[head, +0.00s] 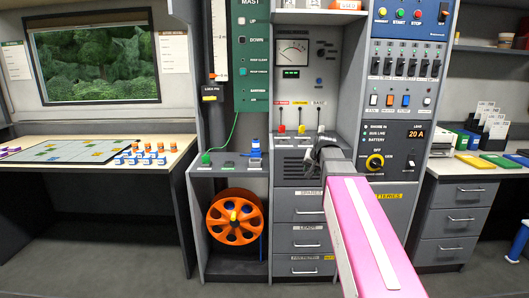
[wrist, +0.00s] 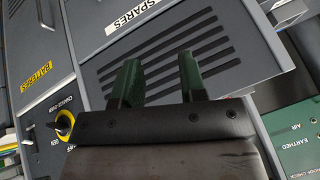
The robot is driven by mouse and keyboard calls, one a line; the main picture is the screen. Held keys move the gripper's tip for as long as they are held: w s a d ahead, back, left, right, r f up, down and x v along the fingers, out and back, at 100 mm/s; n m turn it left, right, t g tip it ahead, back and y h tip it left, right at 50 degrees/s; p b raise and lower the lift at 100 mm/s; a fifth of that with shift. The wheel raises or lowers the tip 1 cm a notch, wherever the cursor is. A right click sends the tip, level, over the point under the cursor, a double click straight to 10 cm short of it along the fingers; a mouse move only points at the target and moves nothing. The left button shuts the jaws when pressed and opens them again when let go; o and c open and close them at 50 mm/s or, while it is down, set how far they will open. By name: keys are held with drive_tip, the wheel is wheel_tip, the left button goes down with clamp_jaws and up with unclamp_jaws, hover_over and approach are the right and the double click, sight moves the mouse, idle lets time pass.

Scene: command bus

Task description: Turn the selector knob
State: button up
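The selector knob (head: 375,162) is a black knob with a yellow ring on the grey panel right of my arm in the head view. Labels surround it, with OFF above. In the wrist view the knob (wrist: 64,123) shows at the left edge, tilted, beside a CHANGE-OVER label. My gripper (wrist: 160,80) has two green fingers held apart with nothing between them. It faces the slatted vent and is clear of the knob, which lies to its left in the wrist view. In the head view my wrist and pink arm hide the gripper's fingertips.
A row of black breaker switches (head: 406,68) and coloured rocker switches (head: 405,100) sit above the knob. A grey drawer unit (head: 300,206) stands below the vent. An orange cable reel (head: 235,217) is at the lower left. The floor in front is clear.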

drive_tip(key=s+f+n+g+h, duration=0.1)
drive_tip(key=s+f+g, duration=0.2)
drive_tip(key=s+f, duration=0.8)
drive_tip(key=s+a+f+n+g, duration=0.1)
drive_tip(key=s+f+n+g, duration=0.1)
drive_tip(key=s+f, duration=1)
wheel_tip(320, 180, down, 6)
drive_tip(key=shift+r+g+h, duration=0.15)
drive_tip(key=shift+g+h, duration=0.25)
drive_tip(key=shift+g, duration=0.3)
clamp_jaws()
